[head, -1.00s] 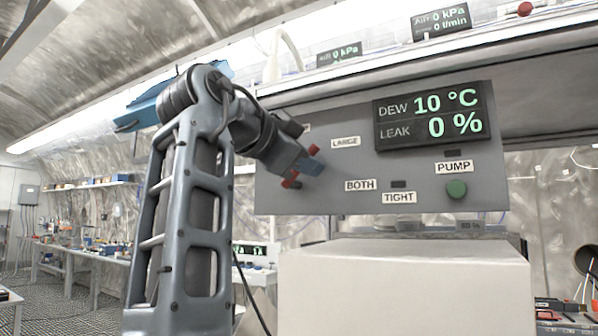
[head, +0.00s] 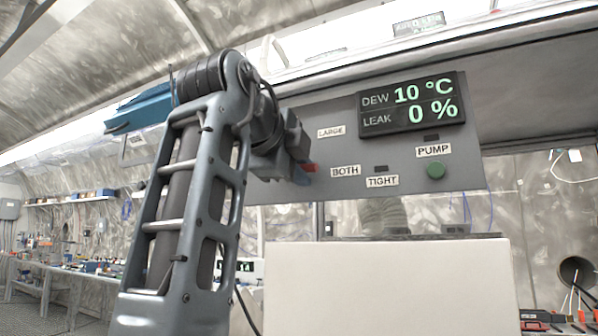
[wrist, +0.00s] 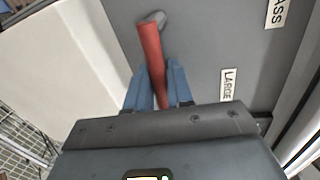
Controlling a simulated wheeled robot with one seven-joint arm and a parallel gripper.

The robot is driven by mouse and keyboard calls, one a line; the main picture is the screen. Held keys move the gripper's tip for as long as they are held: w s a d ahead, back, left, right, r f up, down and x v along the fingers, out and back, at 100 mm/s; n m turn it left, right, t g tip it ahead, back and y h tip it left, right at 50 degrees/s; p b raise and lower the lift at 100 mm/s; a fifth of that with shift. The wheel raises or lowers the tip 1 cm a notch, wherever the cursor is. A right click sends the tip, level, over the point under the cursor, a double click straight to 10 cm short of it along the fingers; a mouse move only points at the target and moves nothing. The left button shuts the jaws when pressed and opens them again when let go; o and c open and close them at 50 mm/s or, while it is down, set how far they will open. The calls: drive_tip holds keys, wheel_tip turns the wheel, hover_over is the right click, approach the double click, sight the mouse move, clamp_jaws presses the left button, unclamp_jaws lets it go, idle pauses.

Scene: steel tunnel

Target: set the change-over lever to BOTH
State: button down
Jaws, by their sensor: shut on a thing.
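The change-over lever (wrist: 149,50) is a red bar on a grey round pivot at the panel, seen in the wrist view. My gripper (wrist: 161,85) is shut on the lever, with a blue finger on each side of it. In the head view my gripper (head: 306,172) is at the panel's lower left, just left of the BOTH label (head: 345,171), and my arm hides most of the lever. The grey panel (head: 400,150) carries these labels.
A display (head: 412,103) reads DEW 10 °C and LEAK 0 %. A green button (head: 435,171) sits under the PUMP label (head: 433,151), and a TIGHT label (head: 382,181) is near BOTH. A white box (head: 390,285) stands below the panel.

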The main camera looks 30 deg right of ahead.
drive_tip(key=shift+f+m, duration=0.3)
drive_tip(key=shift+m, duration=0.2)
drive_tip(key=c, duration=1.2)
unclamp_jaws()
drive_tip(key=shift+s+a+b, duration=0.1)
drive_tip(key=shift+a+b, duration=0.05)
drive_tip(key=shift+b, duration=0.15)
drive_tip(key=v, duration=0.7)
drive_tip(key=shift+s+a+r+b, duration=0.1)
drive_tip(key=shift+s+a+b, duration=0.1)
drive_tip(key=shift+b, duration=0.1)
